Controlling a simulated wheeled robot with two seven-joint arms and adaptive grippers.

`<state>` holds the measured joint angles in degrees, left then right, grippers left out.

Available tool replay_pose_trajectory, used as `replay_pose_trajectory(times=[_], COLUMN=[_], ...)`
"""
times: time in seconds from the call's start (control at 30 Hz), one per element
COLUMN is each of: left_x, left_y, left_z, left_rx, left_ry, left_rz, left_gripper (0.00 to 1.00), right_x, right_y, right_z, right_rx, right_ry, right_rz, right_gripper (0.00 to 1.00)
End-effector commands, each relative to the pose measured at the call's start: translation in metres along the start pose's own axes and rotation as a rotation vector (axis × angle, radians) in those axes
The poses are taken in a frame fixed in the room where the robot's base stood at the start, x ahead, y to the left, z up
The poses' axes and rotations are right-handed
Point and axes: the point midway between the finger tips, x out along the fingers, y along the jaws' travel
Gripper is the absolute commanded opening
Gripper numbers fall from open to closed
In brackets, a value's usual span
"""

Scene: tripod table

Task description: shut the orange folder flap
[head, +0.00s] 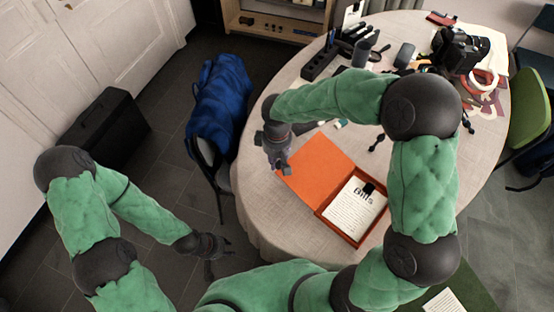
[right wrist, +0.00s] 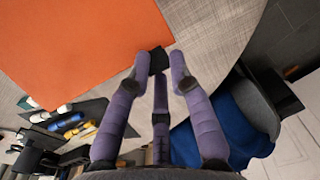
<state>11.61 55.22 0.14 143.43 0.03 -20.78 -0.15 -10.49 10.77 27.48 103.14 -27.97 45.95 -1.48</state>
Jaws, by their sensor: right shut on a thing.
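The orange folder lies open on the round table. Its flap (head: 314,168) is spread out to the left, and its tray side (head: 352,232) holds a printed white sheet (head: 354,211) with a black clip (head: 369,188) at its top. My right gripper (head: 279,166) is at the flap's outer left edge, with its fingers shut on it. In the right wrist view the flap (right wrist: 80,40) fills the upper left, and its corner meets the purple fingertips (right wrist: 158,65). The exact contact is partly hidden by the fingers. My left gripper (head: 212,250) hangs low over the floor left of the table, open and empty.
The table (head: 262,208) is crowded at the back with a black organizer (head: 319,62), a mug (head: 361,52) and a camera (head: 458,50). A chair with a blue jacket (head: 218,95) stands left. A green chair (head: 524,112) stands right. Bare tabletop borders the flap's left side.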

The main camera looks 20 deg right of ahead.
Motion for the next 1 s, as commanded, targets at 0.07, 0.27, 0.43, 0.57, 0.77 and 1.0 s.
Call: replay_pose_trajectory(times=[0.07, 0.27, 0.43, 0.57, 0.77, 1.0], left_x=[-0.003, -0.009, -0.014, -0.018, -0.021, -0.026], left_y=[0.001, 0.003, 0.005, 0.006, 0.007, 0.009], left_z=[0.0, 0.0, 0.001, 0.001, 0.001, 0.001], left_rx=[0.0, 0.0, 0.0, 0.0, 0.0, 0.0], left_ry=[0.0, 0.0, 0.0, 0.0, 0.0, 0.0], left_rz=[0.0, 0.0, 0.0, 0.0, 0.0, 0.0], left_gripper=[0.33, 0.33, 0.33, 0.33, 0.33, 0.33], right_x=[-0.003, -0.012, -0.018, -0.024, -0.027, -0.033], right_y=[0.0, 0.0, 0.0, 0.0, 0.0, 0.0], right_z=[0.001, 0.004, 0.007, 0.009, 0.01, 0.013], right_rx=[0.0, 0.0, 0.0, 0.0, 0.0, 0.0], right_ry=[-0.001, -0.001, -0.002, -0.002, -0.002, -0.002], right_rz=[0.0, 0.0, 0.0, 0.0, 0.0, 0.0], right_gripper=[0.15, 0.12, 0.09, 0.08, 0.06, 0.06])
